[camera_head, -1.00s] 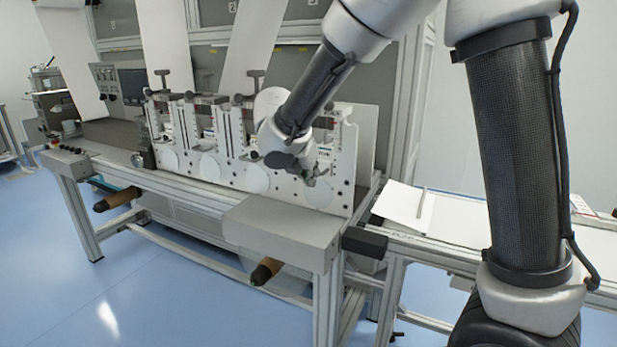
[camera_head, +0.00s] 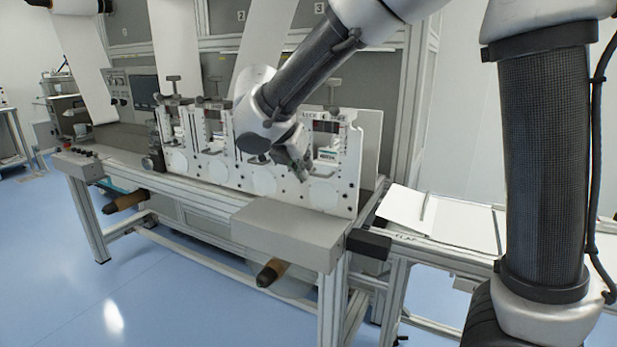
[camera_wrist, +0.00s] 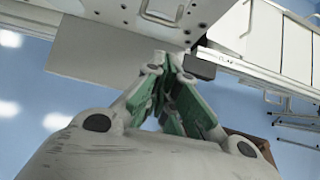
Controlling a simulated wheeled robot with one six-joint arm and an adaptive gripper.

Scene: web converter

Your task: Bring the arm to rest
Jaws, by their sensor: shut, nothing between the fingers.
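My gripper (camera_head: 303,167) shows in the head view at the end of my arm, in front of the white upright panel (camera_head: 262,180) of the converter. In the wrist view my gripper (camera_wrist: 167,62) is shut, its green-lined fingers meeting at the tips with nothing between them. My arm reaches in from the upper right of the head view and bends down at the wrist. I cannot tell the exact gap between the fingers and the panel.
A grey box-shaped table end (camera_head: 285,232) juts out below my gripper. A side table (camera_head: 455,240) with white sheets extends to the right. White web strips (camera_head: 262,45) rise behind the panel. Blue floor (camera_head: 60,290) is open at the front left.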

